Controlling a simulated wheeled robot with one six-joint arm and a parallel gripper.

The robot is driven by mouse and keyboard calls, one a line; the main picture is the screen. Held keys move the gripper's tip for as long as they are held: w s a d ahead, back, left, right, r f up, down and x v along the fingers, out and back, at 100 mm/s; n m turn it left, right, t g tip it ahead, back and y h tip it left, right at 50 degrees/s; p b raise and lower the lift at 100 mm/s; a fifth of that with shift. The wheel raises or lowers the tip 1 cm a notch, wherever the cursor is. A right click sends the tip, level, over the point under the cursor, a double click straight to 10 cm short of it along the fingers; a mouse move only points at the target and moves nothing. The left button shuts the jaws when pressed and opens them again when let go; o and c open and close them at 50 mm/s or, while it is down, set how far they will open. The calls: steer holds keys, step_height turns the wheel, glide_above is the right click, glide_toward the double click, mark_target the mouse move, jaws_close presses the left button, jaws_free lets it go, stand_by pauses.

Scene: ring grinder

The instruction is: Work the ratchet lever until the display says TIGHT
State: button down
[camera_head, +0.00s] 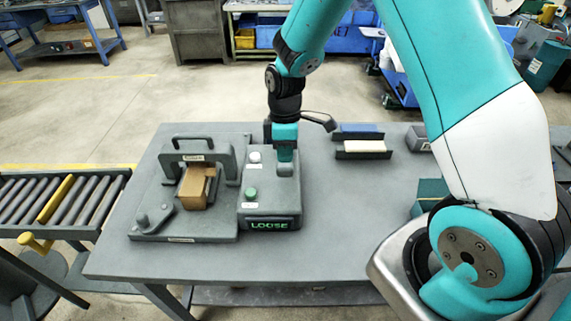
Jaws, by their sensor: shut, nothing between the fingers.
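The display (270,225) on the front of the grey control box (270,208) reads LOOSE in green. A short grey lever with a round knob (142,219) lies at the front left of the grey clamp fixture (200,228); it looks like the ratchet lever. A brown block (194,188) sits under the fixture's arched bridge. My gripper (285,162) points down over the back right of the control box, right of the white and green buttons, and is shut and empty. Its tips are close to the box top; I cannot tell whether they touch. It is well away from the knobbed lever.
A dark curved handle (320,121) shows just behind my gripper. Holders with a blue piece (360,128) and a cream piece (364,147) stand to the right. A roller conveyor (50,200) adjoins the table (330,240) at left. The table's front middle is clear.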

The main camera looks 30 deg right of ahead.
step_height(320, 180, up, 7)
steer(key=b, duration=0.1)
stand_by(2.0)
steer(key=s+a+r+m+y+b, duration=0.1)
steer(key=s+a+r, duration=0.1)
steer(key=s, duration=0.5)
steer(key=s+a+r+m+t+y+b, duration=0.1)
steer(key=s+a+r+m+b, duration=0.1)
steer(key=s+a, duration=0.3)
steer(key=s+a+r+m+y+b, duration=0.1)
steer(key=s+a+r, duration=0.3)
steer(key=s, duration=0.6)
steer(key=shift+s+m+t, duration=0.15)
steer(key=shift+m+t, duration=0.15)
steer(key=shift+m, duration=0.3)
steer(key=shift+a, duration=0.1)
